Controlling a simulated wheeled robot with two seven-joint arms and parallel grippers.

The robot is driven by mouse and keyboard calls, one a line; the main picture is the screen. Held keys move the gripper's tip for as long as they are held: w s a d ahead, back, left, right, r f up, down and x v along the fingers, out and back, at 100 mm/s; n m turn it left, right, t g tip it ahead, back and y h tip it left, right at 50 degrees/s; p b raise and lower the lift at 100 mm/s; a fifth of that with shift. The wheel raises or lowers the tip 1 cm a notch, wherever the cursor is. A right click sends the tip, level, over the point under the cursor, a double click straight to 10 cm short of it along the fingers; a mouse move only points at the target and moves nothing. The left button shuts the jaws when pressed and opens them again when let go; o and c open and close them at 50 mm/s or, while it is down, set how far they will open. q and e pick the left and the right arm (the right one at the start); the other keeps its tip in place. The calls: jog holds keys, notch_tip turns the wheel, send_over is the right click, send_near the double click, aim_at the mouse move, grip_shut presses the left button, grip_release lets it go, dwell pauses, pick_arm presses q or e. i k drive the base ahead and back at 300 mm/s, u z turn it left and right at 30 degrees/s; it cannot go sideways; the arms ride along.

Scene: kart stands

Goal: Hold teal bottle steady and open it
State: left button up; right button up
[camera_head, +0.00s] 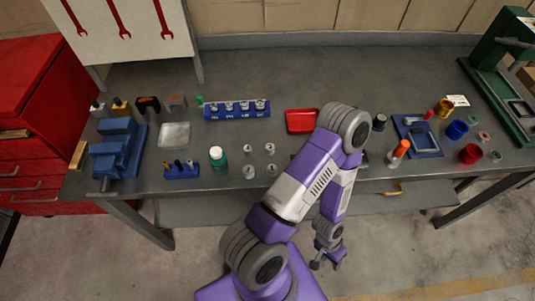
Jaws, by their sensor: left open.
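The teal bottle (217,161) stands upright near the front edge of the grey workbench (340,85), left of the middle. A light cap seems to sit on its top. My left gripper (325,264) hangs low in front of the bench, over the floor, to the right of the bottle and well apart from it. It is open and nothing shows between its fingers. My purple arm crosses the middle of the view and hides part of the bench's front. My right gripper is not in view.
A small blue holder (182,172) is left of the bottle, with several small metal pieces (249,171) to its right. A blue vise (115,150), a blue rack (237,110) and a red tray (301,121) also stand on the bench. The back middle is clear.

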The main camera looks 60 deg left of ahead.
aim_at(220, 166)
jog(key=z, duration=0.45)
jog(key=k, duration=1)
jog(key=u, duration=1)
